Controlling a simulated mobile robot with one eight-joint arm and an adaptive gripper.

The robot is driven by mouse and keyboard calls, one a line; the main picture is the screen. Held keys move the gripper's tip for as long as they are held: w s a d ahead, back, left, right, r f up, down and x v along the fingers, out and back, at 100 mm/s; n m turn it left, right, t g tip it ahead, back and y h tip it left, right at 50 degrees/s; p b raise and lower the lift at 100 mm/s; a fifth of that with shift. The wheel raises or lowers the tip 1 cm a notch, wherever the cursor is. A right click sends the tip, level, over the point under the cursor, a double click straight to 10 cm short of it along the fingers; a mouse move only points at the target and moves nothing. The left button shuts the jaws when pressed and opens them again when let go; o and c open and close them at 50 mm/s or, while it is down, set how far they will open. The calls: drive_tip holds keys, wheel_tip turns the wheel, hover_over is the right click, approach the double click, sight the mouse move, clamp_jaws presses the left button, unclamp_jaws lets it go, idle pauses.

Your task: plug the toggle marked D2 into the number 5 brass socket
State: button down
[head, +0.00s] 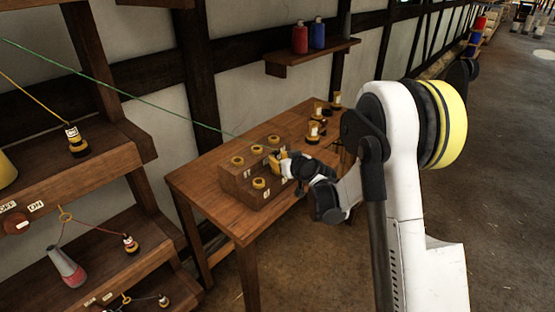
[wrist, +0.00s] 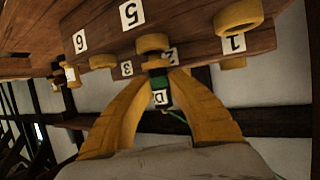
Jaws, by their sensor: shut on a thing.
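My gripper (head: 281,166) is at the wooden socket block (head: 229,182) on the table. The wrist view shows its yellow fingers (wrist: 160,80) shut on a toggle (wrist: 158,82) with a green band and a label reading D; its second character is unreadable. The toggle's end is close to a brass socket (wrist: 153,42), below a 5 label (wrist: 132,13) that appears upside down. I cannot tell whether the end is touching or inside it. In the head view my gripper hides the toggle and some of the block. A green cord (head: 140,98) runs from the upper left towards the block.
Other brass sockets, such as one at the block's front (head: 259,183), surround the gripper. Several toggles (head: 314,132) stand behind the block on the table (head: 205,196). Shelves (head: 105,163) on the left hold more toggles. A wall shelf (head: 310,56) carries red and blue bottles.

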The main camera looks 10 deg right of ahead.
drive_tip(key=shift+f+b, duration=0.5)
drive_tip(key=shift+f, duration=0.1)
idle(0.3)
drive_tip(key=c, duration=1.6)
unclamp_jaws()
drive_tip(key=shift+p+v, duration=0.55)
drive_tip(key=shift+v, duration=4.95)
drive_tip(key=s+a+r+g, duration=0.2)
drive_tip(key=s+a+r, duration=0.1)
drive_tip(key=s+r, duration=0.25)
drive_tip(key=s+m+g+h, duration=0.1)
drive_tip(key=s, duration=0.7)
drive_tip(key=s+r+m+g+h, duration=0.1)
drive_tip(key=s, duration=0.8)
drive_tip(key=s+g+h, duration=0.1)
drive_tip(key=s+g, duration=0.1)
drive_tip(key=s, duration=0.7)
drive_tip(key=shift+s+d+r+m, duration=0.2)
drive_tip(key=shift+s+d+m, duration=0.1)
drive_tip(key=shift+m, duration=0.1)
